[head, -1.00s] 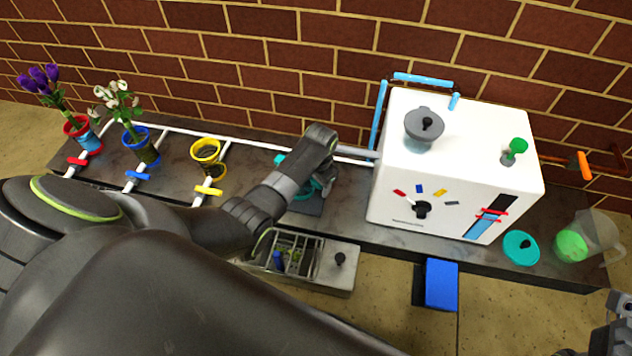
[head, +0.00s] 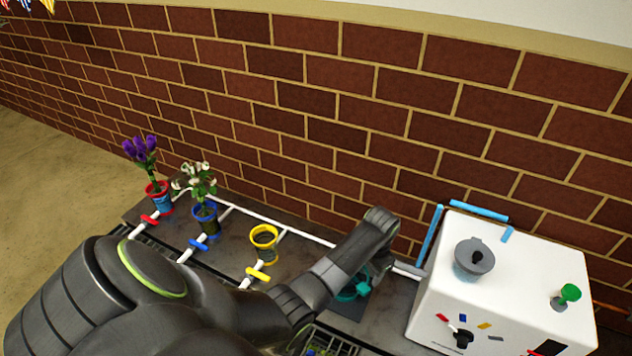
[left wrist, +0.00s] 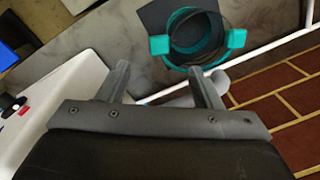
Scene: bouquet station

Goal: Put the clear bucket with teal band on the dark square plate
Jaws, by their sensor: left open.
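The clear bucket with teal band (left wrist: 188,38) stands on the dark square plate (left wrist: 152,16) in the left wrist view, with its two teal lugs sticking out. In the head view the teal bucket (head: 352,290) is partly hidden by my left arm, and part of the plate (head: 350,309) shows below it. My left gripper (left wrist: 158,70) is open, with nothing between its fingers. Its fingertips are near the bucket but apart from its band in the picture. My right gripper is not in view.
A white box (head: 515,275) with a grey-lidded pot (head: 474,262) on top stands to the right. Red, blue and yellow buckets (head: 263,243) stand to the left along a white pipe (head: 285,226). A brick wall is behind the counter.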

